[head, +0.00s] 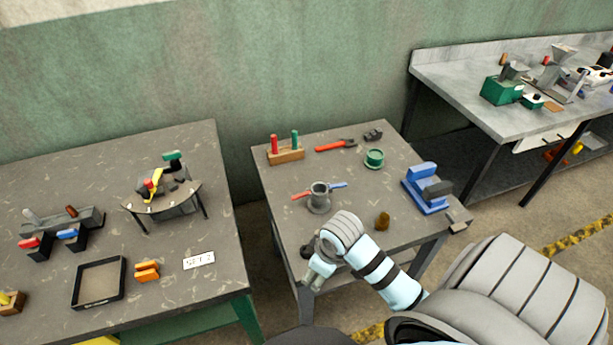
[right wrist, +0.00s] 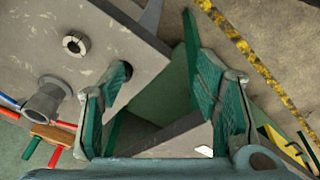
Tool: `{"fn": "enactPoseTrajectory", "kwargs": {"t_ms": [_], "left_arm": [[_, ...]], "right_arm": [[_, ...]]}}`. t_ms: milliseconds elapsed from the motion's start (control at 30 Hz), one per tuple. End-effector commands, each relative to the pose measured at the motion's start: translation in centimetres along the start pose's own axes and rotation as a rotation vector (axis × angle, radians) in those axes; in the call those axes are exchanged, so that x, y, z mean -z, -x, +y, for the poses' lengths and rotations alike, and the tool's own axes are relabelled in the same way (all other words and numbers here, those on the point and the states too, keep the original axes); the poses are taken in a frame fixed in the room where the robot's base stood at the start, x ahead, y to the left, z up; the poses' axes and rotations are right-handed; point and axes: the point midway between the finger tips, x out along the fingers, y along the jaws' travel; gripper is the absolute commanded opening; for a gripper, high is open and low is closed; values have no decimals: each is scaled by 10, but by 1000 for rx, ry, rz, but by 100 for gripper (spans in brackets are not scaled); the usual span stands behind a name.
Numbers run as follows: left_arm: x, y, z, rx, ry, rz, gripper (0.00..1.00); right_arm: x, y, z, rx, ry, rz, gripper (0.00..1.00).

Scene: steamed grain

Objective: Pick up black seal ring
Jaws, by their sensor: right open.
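A small dark object (head: 306,251), which may be the black seal ring, lies near the left front part of the middle table (head: 275,205). It is partly hidden beside my right gripper (head: 314,276), and I cannot make out a ring shape. My right gripper hangs at the table's front left corner, with its jaws apart. In the right wrist view, the gripper (right wrist: 172,80) has nothing between its fingers, and the gap beside the table edge shows below. My left gripper is not in view.
A wooden rack (head: 287,156) stands behind. A pale slotted round part (right wrist: 75,43) shows in the wrist view.

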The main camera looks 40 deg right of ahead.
Motion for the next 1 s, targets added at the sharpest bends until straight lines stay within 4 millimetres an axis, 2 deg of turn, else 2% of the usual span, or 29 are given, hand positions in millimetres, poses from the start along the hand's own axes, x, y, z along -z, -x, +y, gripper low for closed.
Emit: {"fn": "enactPoseTrajectory", "kwargs": {"t_ms": [33,200,300,367,467,633,867,1000], "left_arm": [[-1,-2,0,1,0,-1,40],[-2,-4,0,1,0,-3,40],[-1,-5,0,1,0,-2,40],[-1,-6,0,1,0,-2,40],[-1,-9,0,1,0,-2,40],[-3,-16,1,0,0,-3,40],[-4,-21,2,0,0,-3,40],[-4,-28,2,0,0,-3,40]], "right_arm": [[14,0,16,7,25,-10,57],[52,12,62,55,82,-41,57],[65,20,80,79,96,-46,57],[69,18,84,90,99,-47,57],[68,-3,82,97,101,-49,57],[66,-49,78,96,101,-49,57],[65,-82,75,93,101,-48,57],[63,-111,72,93,101,-48,57]]}}
